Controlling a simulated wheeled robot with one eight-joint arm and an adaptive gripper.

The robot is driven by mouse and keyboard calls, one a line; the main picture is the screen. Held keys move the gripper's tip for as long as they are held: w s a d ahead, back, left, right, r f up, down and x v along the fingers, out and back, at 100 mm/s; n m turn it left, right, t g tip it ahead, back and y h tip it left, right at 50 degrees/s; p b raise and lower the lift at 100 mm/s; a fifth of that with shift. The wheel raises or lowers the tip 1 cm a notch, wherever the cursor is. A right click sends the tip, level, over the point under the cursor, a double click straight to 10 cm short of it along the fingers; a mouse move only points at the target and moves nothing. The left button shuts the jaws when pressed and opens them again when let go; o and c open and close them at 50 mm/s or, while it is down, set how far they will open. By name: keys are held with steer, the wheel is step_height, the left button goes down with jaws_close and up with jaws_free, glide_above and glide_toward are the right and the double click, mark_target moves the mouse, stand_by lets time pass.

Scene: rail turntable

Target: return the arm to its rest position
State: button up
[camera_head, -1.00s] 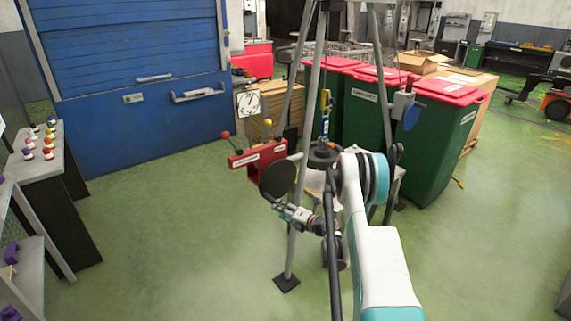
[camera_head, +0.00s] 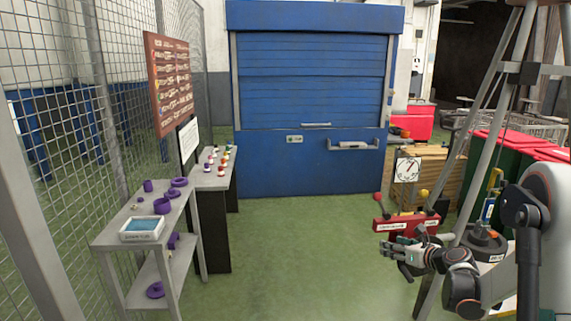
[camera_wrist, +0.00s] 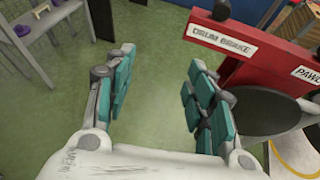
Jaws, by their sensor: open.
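My gripper (camera_head: 395,254) is at the lower right of the head view, in front of the red lever box (camera_head: 407,223). In the wrist view my gripper (camera_wrist: 158,95) has its two teal-padded fingers wide apart, with only green floor between them. The red box (camera_wrist: 262,52), labelled "DRUM BRAKE" and "PAWL", is close to the right finger in that view; I cannot tell the exact gap. My arm is bent, with its elbow at the right edge of the head view.
A metal tripod frame (camera_head: 488,120) stands right of my gripper. A grey shelf (camera_head: 118,228) with purple parts and a white tray (camera_head: 142,229) is at left. A blue shutter door (camera_head: 312,85) is at the back. The green floor (camera_head: 305,250) between is clear.

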steer(key=s+a+r+n+g+p, duration=0.2)
steer(key=s+a+r+n+g, duration=0.1)
steer(key=s+a+r+n, duration=1.55)
steer(key=s+d+f+n+g+h+b, duration=0.1)
steer(key=s+f+n+h, duration=0.1)
steer(key=s+n, duration=0.5)
steer(key=s+d+f+n+g+h+b, duration=0.1)
steer(key=s+f+n, duration=0.4)
steer(key=s, duration=1.1)
steer(key=shift+n+h+b, duration=0.75)
steer(key=shift+n+h, duration=0.05)
steer(key=shift+n, duration=0.35)
